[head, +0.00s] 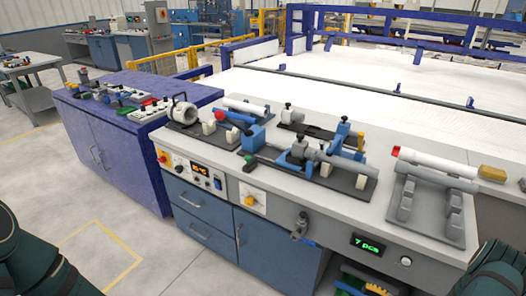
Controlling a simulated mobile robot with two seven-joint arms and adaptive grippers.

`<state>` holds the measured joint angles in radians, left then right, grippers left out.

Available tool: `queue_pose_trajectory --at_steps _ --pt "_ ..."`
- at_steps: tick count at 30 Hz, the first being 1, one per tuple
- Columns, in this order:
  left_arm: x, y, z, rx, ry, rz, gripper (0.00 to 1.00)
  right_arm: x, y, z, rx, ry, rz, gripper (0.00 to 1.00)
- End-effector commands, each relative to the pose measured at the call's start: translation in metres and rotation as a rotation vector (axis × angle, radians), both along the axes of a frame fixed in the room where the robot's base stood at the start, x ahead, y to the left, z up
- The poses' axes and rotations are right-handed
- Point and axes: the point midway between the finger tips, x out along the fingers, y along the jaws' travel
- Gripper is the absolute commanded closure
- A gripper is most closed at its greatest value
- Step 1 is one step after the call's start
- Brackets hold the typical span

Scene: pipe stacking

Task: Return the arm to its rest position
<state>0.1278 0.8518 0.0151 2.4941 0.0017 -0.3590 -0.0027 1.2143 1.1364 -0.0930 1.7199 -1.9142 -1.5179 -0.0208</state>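Dark green parts of my own arms show at the lower left and lower right edges of the head view. Neither gripper is in view, so I cannot see whether they hold anything. A white pipe (437,162) and a grey pipe (437,179) lie side by side on a grey rack (405,201) at the right end of the workbench (385,226). Another grey pipe (338,160) lies in a blue and grey clamping fixture (298,153) at the bench's middle. A light pipe (246,106) lies farther back.
A purple cabinet (118,156) with small parts on top stands left of the bench. A green counter display (370,244) reads "7 pcs" on the bench front. A grey fitting (299,227) sticks out nearby. Floor at the lower left is open, with yellow marking lines (133,254).

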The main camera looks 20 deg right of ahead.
Motion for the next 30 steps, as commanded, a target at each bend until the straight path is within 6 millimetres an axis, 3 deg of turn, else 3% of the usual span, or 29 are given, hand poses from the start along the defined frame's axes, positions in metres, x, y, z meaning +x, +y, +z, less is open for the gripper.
queue_pose_trajectory --at_steps 1,9,12,16,19,22,27,30 --pt "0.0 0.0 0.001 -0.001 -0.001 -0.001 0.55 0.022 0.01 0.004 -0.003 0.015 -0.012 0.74" --pt "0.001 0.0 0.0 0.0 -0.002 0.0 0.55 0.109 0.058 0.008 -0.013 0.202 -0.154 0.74" --pt "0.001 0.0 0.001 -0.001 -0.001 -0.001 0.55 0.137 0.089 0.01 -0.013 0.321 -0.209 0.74" --pt "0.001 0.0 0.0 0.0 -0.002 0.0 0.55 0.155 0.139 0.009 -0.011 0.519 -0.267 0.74" --pt "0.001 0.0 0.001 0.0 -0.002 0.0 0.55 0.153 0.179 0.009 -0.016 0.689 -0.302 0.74" --pt "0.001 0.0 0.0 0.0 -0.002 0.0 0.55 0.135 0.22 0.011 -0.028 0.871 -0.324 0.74" --pt "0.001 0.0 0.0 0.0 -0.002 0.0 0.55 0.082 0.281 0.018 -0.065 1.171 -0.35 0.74" --pt "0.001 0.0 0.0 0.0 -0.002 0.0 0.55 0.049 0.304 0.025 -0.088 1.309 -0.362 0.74"
